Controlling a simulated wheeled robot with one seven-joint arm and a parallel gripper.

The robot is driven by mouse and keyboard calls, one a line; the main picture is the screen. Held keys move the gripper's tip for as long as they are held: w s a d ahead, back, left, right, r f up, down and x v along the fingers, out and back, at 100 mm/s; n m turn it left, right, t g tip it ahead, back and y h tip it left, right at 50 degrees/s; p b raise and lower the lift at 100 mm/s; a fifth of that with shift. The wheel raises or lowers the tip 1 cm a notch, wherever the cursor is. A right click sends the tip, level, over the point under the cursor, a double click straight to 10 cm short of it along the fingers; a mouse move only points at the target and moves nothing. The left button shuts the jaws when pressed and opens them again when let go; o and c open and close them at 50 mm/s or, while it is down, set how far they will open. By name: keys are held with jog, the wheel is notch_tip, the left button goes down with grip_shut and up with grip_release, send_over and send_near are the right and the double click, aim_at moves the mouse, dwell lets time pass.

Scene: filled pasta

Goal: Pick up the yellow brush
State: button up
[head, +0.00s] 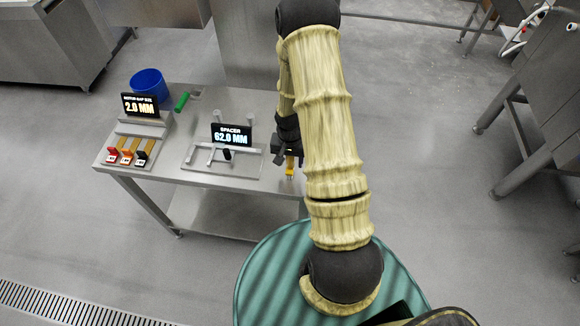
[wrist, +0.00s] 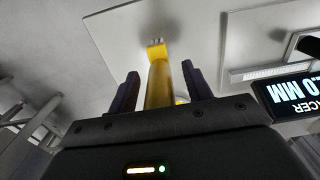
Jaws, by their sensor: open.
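The yellow brush (head: 290,168) is at the right end of the steel table, mostly hidden behind my arm and gripper in the head view. In the wrist view the yellow brush (wrist: 158,80) stands out between my two fingers, with a pale tip at its far end. My gripper (wrist: 158,92) is open, with one dark finger on each side of the brush. In the head view my gripper (head: 288,155) is at the table's right edge.
The steel table (head: 190,162) also holds a spacer fixture with a "62.0 MM" display (head: 231,136), a "2.0 MM" display (head: 141,105), several coloured tags, a blue bucket (head: 149,85) and a green object (head: 182,102). Another steel bench (head: 545,95) stands at the right. Open floor lies between.

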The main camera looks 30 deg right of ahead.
jog(key=shift+c, duration=0.2)
jog(key=c, duration=1)
jog(key=shift+c, duration=0.2)
jog(key=shift+r, duration=0.15)
notch_tip(320, 180, up, 10)
jog(key=shift+f+b, duration=0.1)
jog(key=shift+b, duration=1.05)
